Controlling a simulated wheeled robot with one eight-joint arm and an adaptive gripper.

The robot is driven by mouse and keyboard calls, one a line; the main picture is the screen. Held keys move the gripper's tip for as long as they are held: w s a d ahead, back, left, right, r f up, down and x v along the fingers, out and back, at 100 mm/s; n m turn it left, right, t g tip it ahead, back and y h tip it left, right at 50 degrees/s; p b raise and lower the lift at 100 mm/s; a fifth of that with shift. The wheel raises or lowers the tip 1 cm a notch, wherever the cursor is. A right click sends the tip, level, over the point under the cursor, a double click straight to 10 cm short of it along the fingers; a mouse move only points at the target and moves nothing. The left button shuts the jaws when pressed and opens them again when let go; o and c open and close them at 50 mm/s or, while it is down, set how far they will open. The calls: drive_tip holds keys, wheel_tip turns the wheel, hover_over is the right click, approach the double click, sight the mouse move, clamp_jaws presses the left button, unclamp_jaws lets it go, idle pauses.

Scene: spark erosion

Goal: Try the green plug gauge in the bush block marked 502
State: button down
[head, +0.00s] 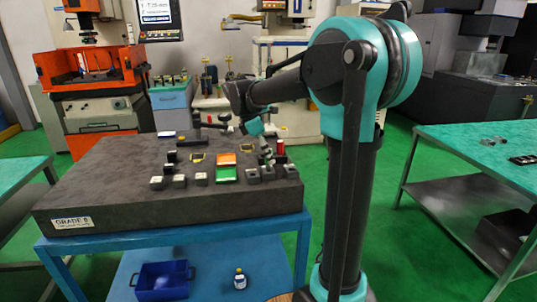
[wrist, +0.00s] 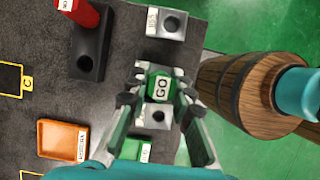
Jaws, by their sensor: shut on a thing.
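My gripper (wrist: 158,92) is shut on the green plug gauge (wrist: 160,87), whose top end reads GO. In the head view my gripper (head: 266,155) is low over the right part of the granite table. In the wrist view one bush block (wrist: 157,116) with an open hole lies just below the gauge, partly hidden by my fingers. Another bush block (wrist: 165,22) with a hole and a small label is at the top. I cannot read 502 on any block. The gauge's lower end is hidden, so I cannot tell whether it is in a hole.
More small blocks (head: 180,180) stand along the front of the granite table (head: 110,205). A blue bin (head: 163,281) is on the lower shelf.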

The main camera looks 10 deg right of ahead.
drive_tip(key=shift+f, duration=0.35)
idle(0.8)
drive_tip(key=shift+r, duration=0.2)
idle(0.7)
drive_tip(key=shift+r, duration=2.3)
drive_tip(key=shift+w, duration=0.1)
